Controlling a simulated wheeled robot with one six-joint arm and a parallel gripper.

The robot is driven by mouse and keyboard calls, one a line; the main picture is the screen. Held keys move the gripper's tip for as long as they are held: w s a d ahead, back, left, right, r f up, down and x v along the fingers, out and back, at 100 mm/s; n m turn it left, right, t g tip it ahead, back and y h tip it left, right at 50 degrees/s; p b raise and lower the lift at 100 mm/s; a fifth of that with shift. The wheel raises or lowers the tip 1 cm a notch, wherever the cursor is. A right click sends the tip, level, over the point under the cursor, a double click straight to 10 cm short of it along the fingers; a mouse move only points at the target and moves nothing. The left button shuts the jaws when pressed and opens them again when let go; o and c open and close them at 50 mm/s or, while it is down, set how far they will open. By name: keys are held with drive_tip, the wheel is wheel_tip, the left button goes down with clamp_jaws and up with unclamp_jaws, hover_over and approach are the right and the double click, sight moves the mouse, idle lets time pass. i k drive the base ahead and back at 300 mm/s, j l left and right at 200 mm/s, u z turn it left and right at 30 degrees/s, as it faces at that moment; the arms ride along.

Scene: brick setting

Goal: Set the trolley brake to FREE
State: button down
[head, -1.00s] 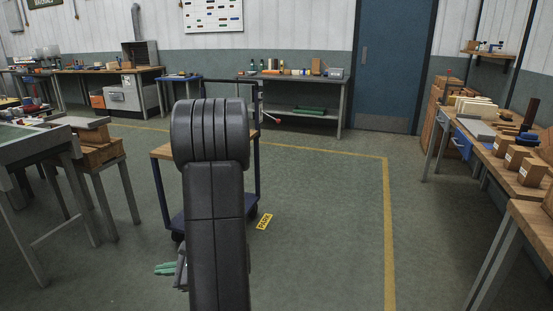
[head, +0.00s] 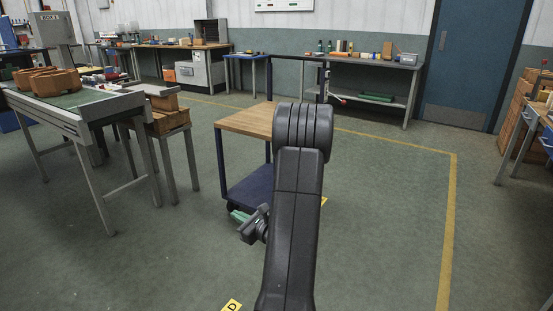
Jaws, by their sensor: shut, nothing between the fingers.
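The trolley has a wooden top (head: 248,121), a blue lower deck (head: 252,190) and dark upright posts, and stands ahead of me. A thin lever with a red tip (head: 341,98) sticks out beside its right handle post; I cannot read any brake setting. My gripper (head: 236,213) has green fingertips, is shut and empty, and shows low in front of the trolley's lower deck. I cannot tell its exact distance from the deck. My arm hides the trolley's right front part.
A long grey table (head: 85,112) with brown parts stands at left. A workbench (head: 408,68) stands behind the trolley, left of a blue door (head: 470,60). Yellow floor labels (head: 231,305) lie near me. Floor right of my arm is clear inside a yellow line (head: 449,220).

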sight(343, 102)
drive_tip(key=i+l+z, duration=0.55)
drive_tip(key=i+z, duration=0.15)
drive_tip(key=i, duration=0.15)
drive_tip(key=i+l+z, duration=0.1)
drive_tip(key=i+z, duration=0.2)
drive_tip(key=i, duration=0.15)
drive_tip(key=i+l+u, duration=0.1)
drive_tip(key=i, duration=0.3)
drive_tip(key=i+l+u, duration=0.1)
drive_tip(key=i, duration=0.35)
drive_tip(key=i+l+u, duration=0.1)
drive_tip(key=i, duration=0.3)
drive_tip(key=i+l+u, duration=0.1)
drive_tip(key=i+l, duration=0.15)
drive_tip(key=i, duration=0.15)
drive_tip(key=i+l+u, duration=0.75)
drive_tip(key=i+l, duration=0.1)
drive_tip(key=i, duration=0.1)
